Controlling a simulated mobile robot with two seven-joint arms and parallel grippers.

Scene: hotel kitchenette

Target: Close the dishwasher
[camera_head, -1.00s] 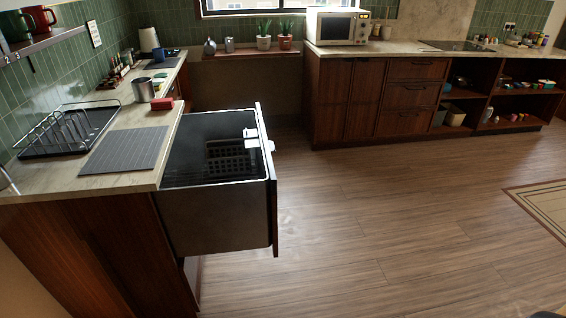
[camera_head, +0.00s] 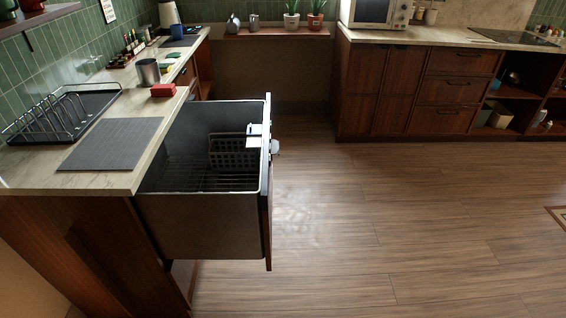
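The dishwasher (camera_head: 200,228) is a drawer type with a dark metal tub, pulled out from under the left counter. Its wooden front panel (camera_head: 267,215) faces right, with a light grey part (camera_head: 258,135) at its top edge. A grey basket (camera_head: 232,150) and a wire rack (camera_head: 205,180) show inside the open tub. I see no dishes in the visible part of it. Neither of my grippers shows in the head view.
The left counter (camera_head: 120,180) carries a dark mat (camera_head: 112,143), a dish rack (camera_head: 62,112), a metal cup (camera_head: 148,72) and a red box (camera_head: 163,90). Wooden cabinets (camera_head: 400,92) stand at the back. The wooden floor (camera_head: 400,220) right of the drawer is clear.

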